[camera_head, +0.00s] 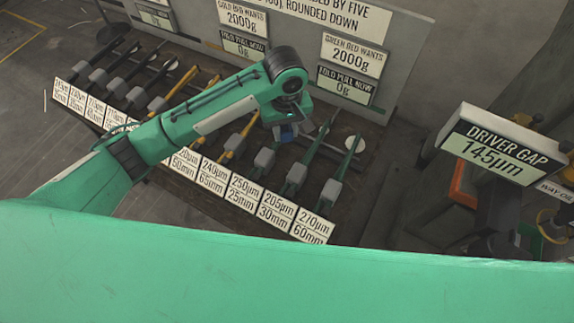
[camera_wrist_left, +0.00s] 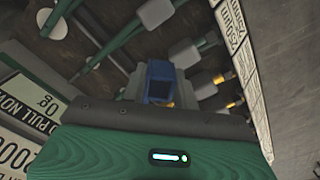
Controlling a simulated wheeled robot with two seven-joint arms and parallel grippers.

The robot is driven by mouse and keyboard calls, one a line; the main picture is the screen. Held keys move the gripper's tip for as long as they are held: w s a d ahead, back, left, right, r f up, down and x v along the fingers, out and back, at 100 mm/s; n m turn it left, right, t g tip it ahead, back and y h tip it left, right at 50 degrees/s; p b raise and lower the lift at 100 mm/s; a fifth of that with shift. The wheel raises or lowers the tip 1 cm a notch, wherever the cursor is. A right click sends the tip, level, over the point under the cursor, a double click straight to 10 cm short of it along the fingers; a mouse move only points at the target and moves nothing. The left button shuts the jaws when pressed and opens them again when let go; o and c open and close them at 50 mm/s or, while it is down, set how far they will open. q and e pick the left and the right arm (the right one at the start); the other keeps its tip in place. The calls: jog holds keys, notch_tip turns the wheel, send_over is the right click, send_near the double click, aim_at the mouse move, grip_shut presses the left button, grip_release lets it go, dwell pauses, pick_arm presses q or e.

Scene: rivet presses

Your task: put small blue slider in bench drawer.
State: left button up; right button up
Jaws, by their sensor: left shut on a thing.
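My left gripper (camera_head: 286,124) hangs over the bench rack, below my green arm's wrist joint. It is shut on the small blue slider (camera_wrist_left: 160,78), which shows as a dark blue block in the left wrist view. In the head view only a bit of blue (camera_head: 288,134) shows under the wrist. The fingers are mostly hidden there, and the slider's underside is hidden too. I cannot make out the bench drawer in either view. My right gripper is not in view.
A row of green, yellow and black bars with grey sliders (camera_head: 296,172) lies on the dark bench. Labels (camera_head: 277,212) line its front edge. A sign board (camera_head: 290,30) stands behind. A driver gap sign (camera_head: 494,147) stands right. My green body covers the bottom.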

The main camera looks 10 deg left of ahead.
pick_arm(q)
jog(key=p, duration=0.1)
send_over(286, 168)
notch_tip(286, 168, down, 11)
jog(key=shift+f, duration=0.1)
notch_tip(286, 168, down, 4)
jog(key=shift+f+p, duration=0.2)
jog(key=shift+p, duration=0.25)
jog(key=shift+f, duration=0.15)
jog(key=o, duration=0.8)
jog(key=shift+c, duration=0.2)
